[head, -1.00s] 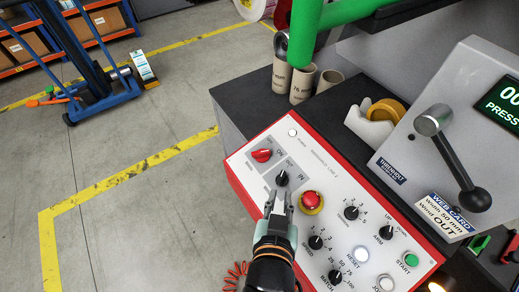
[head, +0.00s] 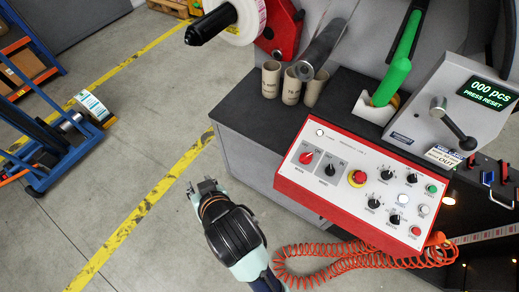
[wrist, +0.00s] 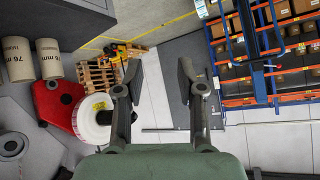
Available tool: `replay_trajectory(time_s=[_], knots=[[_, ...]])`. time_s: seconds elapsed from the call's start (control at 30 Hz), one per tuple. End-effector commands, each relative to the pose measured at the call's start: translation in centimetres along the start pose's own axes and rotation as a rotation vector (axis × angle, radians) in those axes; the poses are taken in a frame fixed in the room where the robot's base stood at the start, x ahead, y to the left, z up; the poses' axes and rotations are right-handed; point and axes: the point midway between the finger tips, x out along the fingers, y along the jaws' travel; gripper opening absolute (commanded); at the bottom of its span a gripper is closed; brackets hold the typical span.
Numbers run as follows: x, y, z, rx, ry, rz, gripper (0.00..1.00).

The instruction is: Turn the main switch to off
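The red-and-white control panel (head: 290,182) is at the right of the head view. At its left end is a red rotary switch (head: 306,157) on a grey plate with small labels; I take it for the main switch. Its exact setting is too small to read. A black rotary knob (head: 330,169) sits just right of it on a similar plate. My gripper (head: 205,187) is left of the panel, over the floor, apart from every switch. The wrist view shows its two fingers spread with nothing between them (wrist: 158,85). The panel is not seen in the wrist view.
A red emergency button (head: 357,178) and several knobs fill the panel's right part. An orange coiled hose (head: 330,262) hangs below it. Cardboard cores (head: 291,85) stand behind the panel. A blue lift trolley (head: 60,155) stands at left; the floor around my gripper is clear.

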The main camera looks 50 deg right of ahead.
Motion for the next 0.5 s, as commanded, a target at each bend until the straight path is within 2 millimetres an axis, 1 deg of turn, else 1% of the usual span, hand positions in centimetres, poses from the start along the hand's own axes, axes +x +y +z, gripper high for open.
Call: replay_trajectory(time_s=[0.03, 0.17, 0.2, 0.27, 0.3, 0.37, 0.4, 0.47, 0.5], knots=[[0.1, 1.7, -1.6, 0.062, -0.033, 0.038, 0.39], [1.6, 6.5, -3.0, 0.241, -0.114, 0.130, 0.39], [1.9, 8.2, -3.4, 0.303, -0.139, 0.162, 0.39], [2.3, 11.0, -3.9, 0.402, -0.177, 0.212, 0.39], [2.3, 13.0, -4.2, 0.475, -0.203, 0.249, 0.39], [2.1, 16.3, -4.6, 0.598, -0.244, 0.311, 0.39], [1.7, 18.8, -4.8, 0.692, -0.273, 0.357, 0.39], [0.7, 22.8, -4.9, 0.845, -0.315, 0.433, 0.39], [-0.2, 25.4, -4.6, 0.955, -0.343, 0.487, 0.39]])
